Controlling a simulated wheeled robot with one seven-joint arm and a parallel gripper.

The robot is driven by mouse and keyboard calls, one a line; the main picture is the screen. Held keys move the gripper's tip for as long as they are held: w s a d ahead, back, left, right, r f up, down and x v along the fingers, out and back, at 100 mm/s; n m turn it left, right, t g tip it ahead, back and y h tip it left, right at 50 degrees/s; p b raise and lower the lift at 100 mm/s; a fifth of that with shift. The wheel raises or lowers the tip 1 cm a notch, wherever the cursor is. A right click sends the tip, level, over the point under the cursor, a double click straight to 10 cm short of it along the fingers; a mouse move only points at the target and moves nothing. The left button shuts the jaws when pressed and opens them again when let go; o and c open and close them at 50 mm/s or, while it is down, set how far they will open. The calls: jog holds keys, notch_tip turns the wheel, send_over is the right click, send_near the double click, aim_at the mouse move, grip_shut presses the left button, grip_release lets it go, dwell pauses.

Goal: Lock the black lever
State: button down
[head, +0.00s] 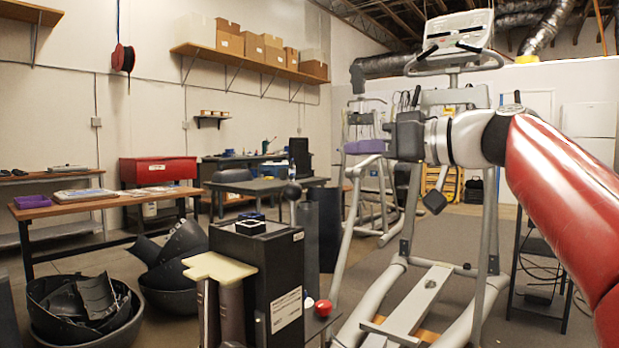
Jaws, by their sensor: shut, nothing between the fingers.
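Elliptical machines (395,300) stand at the right, behind and below my arm. A small square dark fixture (251,225) sits on the stand. Black bins with curved parts (85,310) are on the floor at left. A wooden workbench (105,200) stands behind them.

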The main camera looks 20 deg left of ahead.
jog(key=p, duration=0.3)
send_over(301, 192)
jog(key=d, duration=0.2)
jog(key=shift+s+a+f+b, duration=0.15)
jog(key=shift+f+b, duration=0.4)
jog(key=shift+f, duration=0.65)
jog(key=shift+a+f+b, duration=0.15)
jog(key=shift+f+b, duration=0.4)
jog(key=shift+f, duration=0.65)
notch_tip(301, 192, down, 3)
jog(key=b, duration=0.3)
jog(key=shift+b, duration=0.3)
